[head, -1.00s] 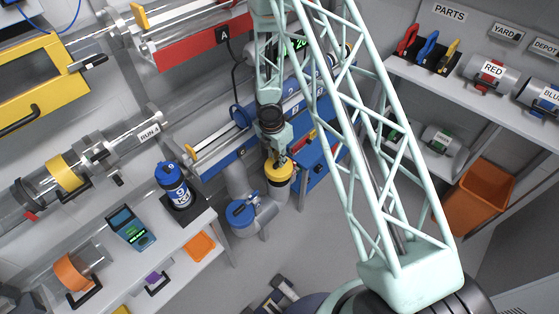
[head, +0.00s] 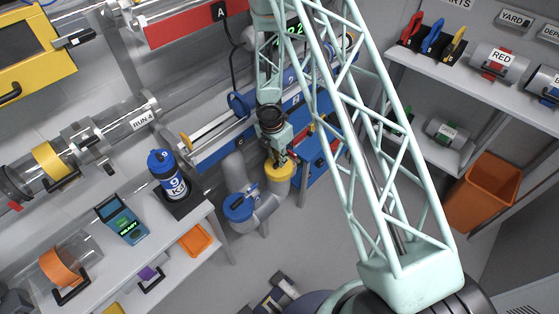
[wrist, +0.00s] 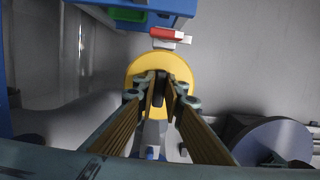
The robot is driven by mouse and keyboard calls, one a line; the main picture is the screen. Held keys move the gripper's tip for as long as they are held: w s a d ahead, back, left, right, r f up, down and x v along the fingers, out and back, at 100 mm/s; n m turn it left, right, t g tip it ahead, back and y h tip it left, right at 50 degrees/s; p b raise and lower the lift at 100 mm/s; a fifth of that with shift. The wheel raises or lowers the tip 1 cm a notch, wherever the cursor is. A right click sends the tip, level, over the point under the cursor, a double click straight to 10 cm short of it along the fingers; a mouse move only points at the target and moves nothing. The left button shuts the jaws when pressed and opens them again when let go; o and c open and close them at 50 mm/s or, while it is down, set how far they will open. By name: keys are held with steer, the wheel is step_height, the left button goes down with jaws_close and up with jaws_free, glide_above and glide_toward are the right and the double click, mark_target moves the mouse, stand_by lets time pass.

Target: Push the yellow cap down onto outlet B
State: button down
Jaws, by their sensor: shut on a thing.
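The yellow cap (head: 279,171) sits at the top of a grey upright pipe end (head: 277,190) right of the blue-capped one; no letter B is readable on it. My gripper (head: 281,156) is above the cap, pointing down, shut on its handle. In the wrist view the yellow cap (wrist: 147,66) shows as a disc behind the fingers (wrist: 160,92), which close on a dark grip at its middle. I cannot tell whether the cap is fully seated; its underside is hidden.
A blue-capped grey outlet (head: 238,208) stands just left. A blue bench unit (head: 316,165) is close on the right. The left worktable holds a blue bottle (head: 168,175) and a handheld meter (head: 121,219). An orange bin (head: 484,190) stands far right.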

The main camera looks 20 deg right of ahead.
steer(key=shift+f+b, duration=0.75)
steer(key=shift+f, duration=0.55)
steer(key=shift+f, duration=0.25)
steer(key=c, duration=2.6)
jaws_free()
steer(key=shift+r, duration=0.25)
steer(key=shift+s+a+r, duration=0.15)
steer(key=shift+a+r, duration=0.1)
steer(key=shift+r, duration=1.65)
steer(key=shift+s+a+r, duration=0.15)
steer(key=shift+a+r, duration=0.15)
steer(key=shift+r, duration=1.6)
steer(key=shift+s+a+r, duration=0.15)
steer(key=shift+a+r, duration=0.1)
steer(key=shift+r, duration=1.65)
